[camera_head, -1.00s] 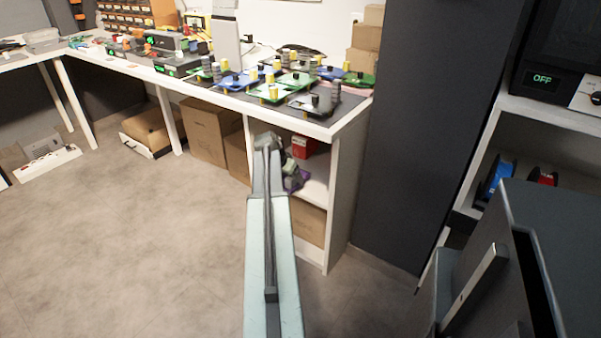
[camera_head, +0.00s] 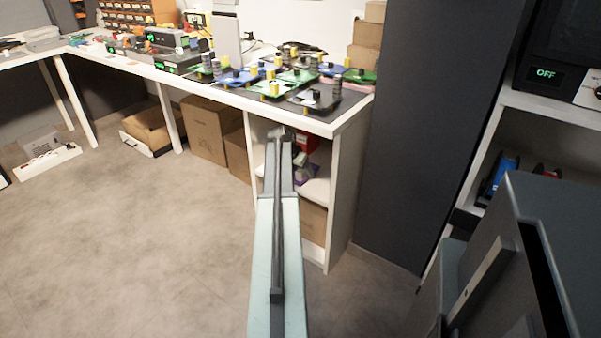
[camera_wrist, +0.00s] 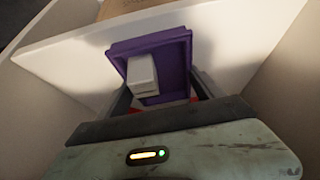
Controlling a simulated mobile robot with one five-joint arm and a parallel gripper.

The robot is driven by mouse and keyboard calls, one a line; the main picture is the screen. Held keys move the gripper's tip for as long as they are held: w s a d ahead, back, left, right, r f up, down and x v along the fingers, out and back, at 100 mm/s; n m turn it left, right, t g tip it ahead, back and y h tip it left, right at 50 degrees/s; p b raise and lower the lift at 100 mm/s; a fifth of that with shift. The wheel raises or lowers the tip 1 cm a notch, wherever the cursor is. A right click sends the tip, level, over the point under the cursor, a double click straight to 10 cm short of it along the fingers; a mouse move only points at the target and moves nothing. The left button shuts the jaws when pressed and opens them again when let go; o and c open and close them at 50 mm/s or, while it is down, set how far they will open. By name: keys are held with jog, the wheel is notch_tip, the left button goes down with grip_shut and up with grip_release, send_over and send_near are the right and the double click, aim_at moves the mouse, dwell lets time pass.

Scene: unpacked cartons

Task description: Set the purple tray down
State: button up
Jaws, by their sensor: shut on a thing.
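The purple tray (camera_wrist: 177,50) fills the middle of the wrist view, tilted in the picture, with its raised rim visible. My gripper (camera_wrist: 158,97) is shut on it at the tray's near edge; the exact contact is partly hidden. A pale grey block-shaped piece (camera_wrist: 142,75) shows in front of the tray; I cannot tell whether it rests on it. In the head view a small part of the purple tray (camera_head: 303,172) shows beside the end of my arm, inside the open shelf under the bench. Whether the tray touches the shelf board is unclear.
The white shelf unit (camera_head: 341,195) encloses the space with side walls. A red box (camera_head: 308,143) stands inside it, close to the tray. Cartons (camera_head: 314,222) fill the lower space. The bench top (camera_head: 325,128) above holds several circuit boards. Open floor lies left.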

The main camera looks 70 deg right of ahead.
jog(key=o, duration=1.5)
jog(key=shift+f, duration=0.1)
jog(key=shift+p+v, duration=0.85)
jog(key=shift+v, duration=0.3)
jog(key=w+a, duration=0.3)
jog(key=a, duration=0.8)
jog(key=shift+f+b, duration=0.3)
jog(key=shift+f, duration=0.05)
